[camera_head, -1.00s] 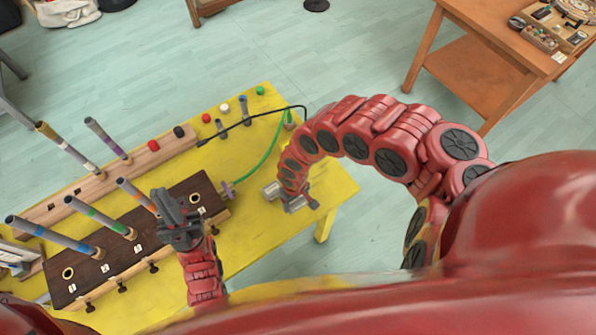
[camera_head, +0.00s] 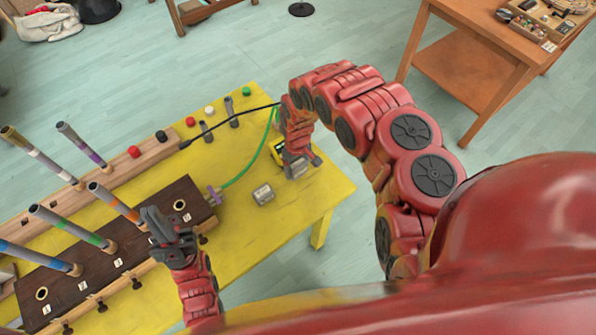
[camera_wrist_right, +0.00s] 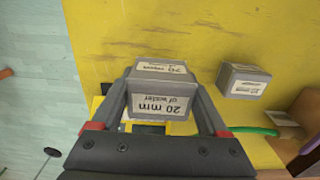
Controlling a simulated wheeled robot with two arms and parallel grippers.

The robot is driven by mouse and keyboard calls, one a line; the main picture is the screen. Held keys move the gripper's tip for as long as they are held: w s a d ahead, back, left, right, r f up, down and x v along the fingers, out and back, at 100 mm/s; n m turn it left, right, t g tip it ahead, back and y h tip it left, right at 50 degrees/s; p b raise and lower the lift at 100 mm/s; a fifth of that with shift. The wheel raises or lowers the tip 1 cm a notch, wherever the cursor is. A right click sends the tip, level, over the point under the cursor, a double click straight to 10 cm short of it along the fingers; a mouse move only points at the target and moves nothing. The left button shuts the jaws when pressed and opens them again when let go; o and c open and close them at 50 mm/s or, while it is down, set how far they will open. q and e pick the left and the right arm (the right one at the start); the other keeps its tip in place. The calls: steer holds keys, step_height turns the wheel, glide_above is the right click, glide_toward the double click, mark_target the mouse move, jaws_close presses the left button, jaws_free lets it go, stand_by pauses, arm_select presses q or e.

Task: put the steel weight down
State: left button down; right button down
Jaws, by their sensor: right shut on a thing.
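My right gripper (camera_head: 296,166) is shut on a grey steel weight. In the right wrist view the weight (camera_wrist_right: 160,103) sits between the two fingers, with labels reading "20 mm of water". The gripper is over the right part of the yellow table (camera_head: 325,190), next to a yellow-and-dark device (camera_head: 278,152). I cannot tell whether the weight touches the table. A second grey labelled block (camera_head: 263,194) stands on the table; it also shows in the right wrist view (camera_wrist_right: 243,81). My left gripper (camera_head: 168,228) is beside the dark board; its finger gap is unclear.
A dark wooden board (camera_head: 125,250) with several upright striped tubes fills the table's left. A wooden rail (camera_head: 110,170) lies behind it. A green cable (camera_head: 250,163) and a black cable (camera_head: 230,117) cross the table. Bare yellow surface lies right of the second block.

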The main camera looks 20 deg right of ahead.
mark_target(298, 170)
steer(key=shift+w+d, duration=0.35)
steer(key=shift+w, duration=0.3)
steer(key=shift+s+f+p, duration=0.1)
steer(key=shift+f+p, duration=0.3)
steer(key=shift+f, duration=0.45)
steer(key=shift+f+p, duration=0.3)
steer(key=shift+f, duration=0.5)
steer(key=shift+f, duration=0.15)
jaws_free()
